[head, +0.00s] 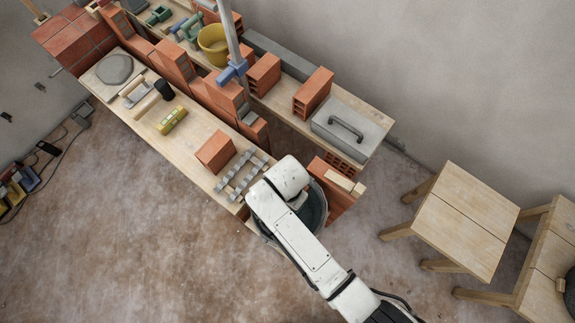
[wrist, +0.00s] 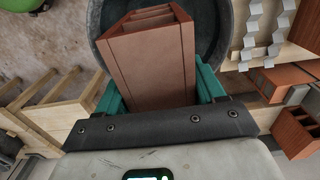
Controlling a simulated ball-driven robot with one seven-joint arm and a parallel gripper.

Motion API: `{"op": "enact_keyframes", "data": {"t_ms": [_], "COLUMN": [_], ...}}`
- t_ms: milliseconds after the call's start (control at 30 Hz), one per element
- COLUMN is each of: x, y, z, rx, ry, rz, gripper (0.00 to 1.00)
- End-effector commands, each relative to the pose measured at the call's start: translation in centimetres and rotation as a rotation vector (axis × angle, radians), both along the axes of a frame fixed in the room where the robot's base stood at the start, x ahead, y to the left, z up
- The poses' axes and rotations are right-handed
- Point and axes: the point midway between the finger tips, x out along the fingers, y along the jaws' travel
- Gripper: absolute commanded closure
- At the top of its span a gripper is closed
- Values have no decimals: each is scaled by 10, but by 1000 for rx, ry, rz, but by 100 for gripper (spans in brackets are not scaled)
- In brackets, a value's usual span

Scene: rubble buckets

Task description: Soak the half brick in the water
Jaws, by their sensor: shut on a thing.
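The half brick (wrist: 150,62), a reddish-brown block, fills the middle of the wrist view. My gripper (wrist: 160,88) is shut on it, with a green finger at each side. Behind the brick in that view is a round dark grey bucket (wrist: 222,30), and the brick overlaps its opening. In the head view the bucket (head: 320,208) is at the end of the bench, largely covered by my white arm. Its inside looks dark, and I cannot clearly make out the water surface. The brick and my fingers are hidden in the head view, so whether the brick touches water cannot be told.
A plank bench (head: 190,150) beside the bucket carries an orange brick (head: 215,151), grey notched strips (head: 243,176), and a yellow level (head: 172,120). A brick stack (head: 338,190) stands close right of the bucket. A wooden stool (head: 465,220) is further right. Floor at lower left is clear.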

Motion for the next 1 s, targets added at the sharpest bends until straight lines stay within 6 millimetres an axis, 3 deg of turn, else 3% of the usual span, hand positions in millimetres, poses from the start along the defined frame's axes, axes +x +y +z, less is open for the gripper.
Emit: {"op": "enact_keyframes", "data": {"t_ms": [600,1000], "x": [1,1], "y": [0,0], "z": [39,41], "rx": [1,1], "ry": [-2,-2], "rz": [0,0], "gripper": [88,88]}}
